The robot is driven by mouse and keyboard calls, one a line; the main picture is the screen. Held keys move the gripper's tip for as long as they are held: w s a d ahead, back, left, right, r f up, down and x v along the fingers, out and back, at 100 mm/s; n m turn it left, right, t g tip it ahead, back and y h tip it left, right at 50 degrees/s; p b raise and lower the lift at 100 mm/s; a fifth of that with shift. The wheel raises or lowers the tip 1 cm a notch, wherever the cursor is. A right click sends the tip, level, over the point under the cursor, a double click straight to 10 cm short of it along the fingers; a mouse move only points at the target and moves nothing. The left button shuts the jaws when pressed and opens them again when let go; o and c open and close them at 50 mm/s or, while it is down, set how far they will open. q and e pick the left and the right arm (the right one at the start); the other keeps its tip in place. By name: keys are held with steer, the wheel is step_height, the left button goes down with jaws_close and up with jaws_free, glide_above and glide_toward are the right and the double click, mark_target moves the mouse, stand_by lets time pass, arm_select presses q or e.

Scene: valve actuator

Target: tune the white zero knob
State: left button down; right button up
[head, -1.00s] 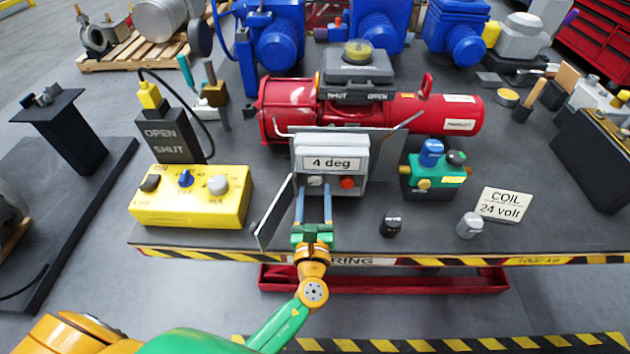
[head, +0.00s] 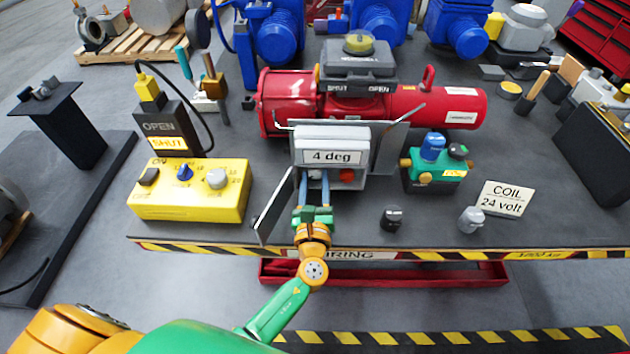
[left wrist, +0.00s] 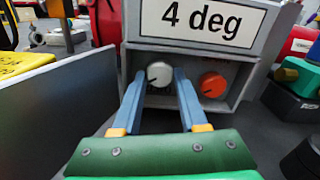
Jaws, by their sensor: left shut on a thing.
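The white zero knob (left wrist: 159,73), with a dark pointer line, sits on the left in the recess of a grey box, under a display (left wrist: 212,20) reading "4 deg". An orange-red knob (left wrist: 212,85) sits to its right; it also shows in the head view (head: 347,176). My left gripper (left wrist: 160,76) reaches in from the front and is shut on the white knob, with one blue finger on each side. In the head view the left gripper (head: 314,177) is at the same box and partly hides the white knob. My right gripper is not in view.
The box's open door (head: 273,206) stands close left of my fingers. A yellow calibrator box (head: 190,196) is left, beside an indicator (head: 165,128) with "SHUT" lit. A black knob (head: 391,217), grey knob (head: 471,219) and "COIL 24 volt" sign (head: 503,199) are on the right.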

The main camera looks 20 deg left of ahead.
arm_select(q)
steer(key=n+b, duration=0.3)
steer(key=n, duration=0.1)
steer(key=shift+f+n, duration=0.15)
steer(key=shift+n, duration=0.25)
steer(key=shift+n+b, duration=1.15)
steer(key=shift+n, duration=0.95)
steer(key=shift+r, duration=0.2)
steer(key=c, duration=0.7)
jaws_free()
steer(key=b+v, duration=0.1)
steer(key=v, duration=0.6)
steer(key=shift+s+d+b, duration=0.1)
steer(key=shift+b, duration=0.2)
